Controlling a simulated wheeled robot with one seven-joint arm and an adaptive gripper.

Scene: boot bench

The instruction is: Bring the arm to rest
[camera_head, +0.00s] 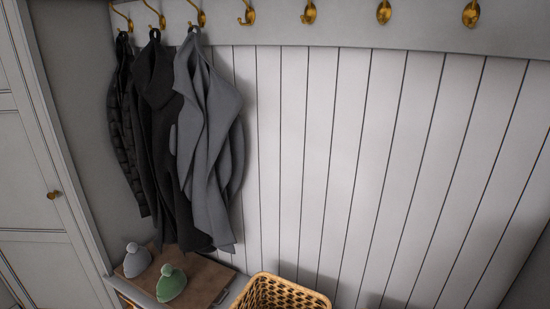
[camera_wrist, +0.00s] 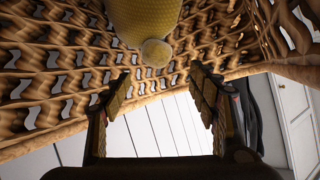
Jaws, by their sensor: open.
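My gripper (camera_wrist: 160,88) shows in the wrist view with its two fingers spread apart and nothing between them. A yellow knitted hat (camera_wrist: 145,20) with a pale pompom (camera_wrist: 155,52) is just beyond the fingertips, inside the woven basket (camera_wrist: 60,70). The pompom appears apart from both fingers. In the head view the basket (camera_head: 268,289) stands at the bottom centre, cut off by the frame edge. My gripper and the yellow hat do not show in the head view.
A grey hat (camera_head: 135,262) and a green hat (camera_head: 172,284) sit on a brown surface (camera_head: 208,283) left of the basket. Dark coats (camera_head: 165,140) and a grey coat (camera_head: 208,130) hang from brass hooks (camera_head: 247,14). The panelled wall (camera_head: 370,170) is bare at right.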

